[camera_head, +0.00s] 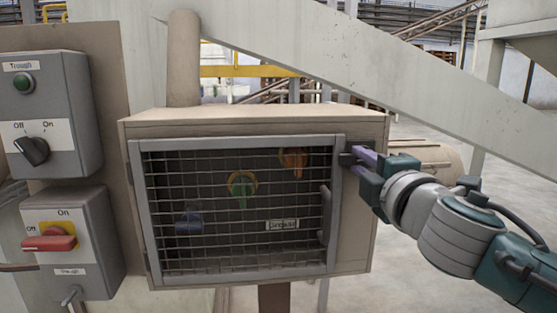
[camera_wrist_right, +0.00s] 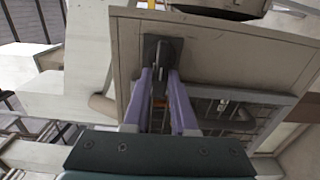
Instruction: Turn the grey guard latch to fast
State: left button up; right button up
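The mesh guard door (camera_head: 238,280) lies flat against the front of the beige box and looks closed. The grey guard latch (camera_head: 346,159) is a small dark piece at the upper right of the door frame, partly hidden by my fingers. My right gripper (camera_head: 361,158) reaches it from the right. In the right wrist view, the latch (camera_wrist_right: 164,50) sits on a dark plate, and the purple fingertips (camera_wrist_right: 160,75) are close together on its near end. The gripper looks shut on it. No label by the latch is readable. My left gripper is not in view.
Behind the mesh are an orange handle (camera_head: 293,163), a green handle (camera_head: 241,188) and a blue handle (camera_head: 188,222). A door pull (camera_head: 325,213) stands below the latch. Two grey switch boxes, upper (camera_head: 49,113) and lower (camera_head: 74,243), are at the left. A sloping beam (camera_head: 360,70) crosses above.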

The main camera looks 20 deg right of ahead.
jog(key=shift+o, duration=1.4)
jog(key=v, duration=1)
jog(key=shift+d, duration=0.1)
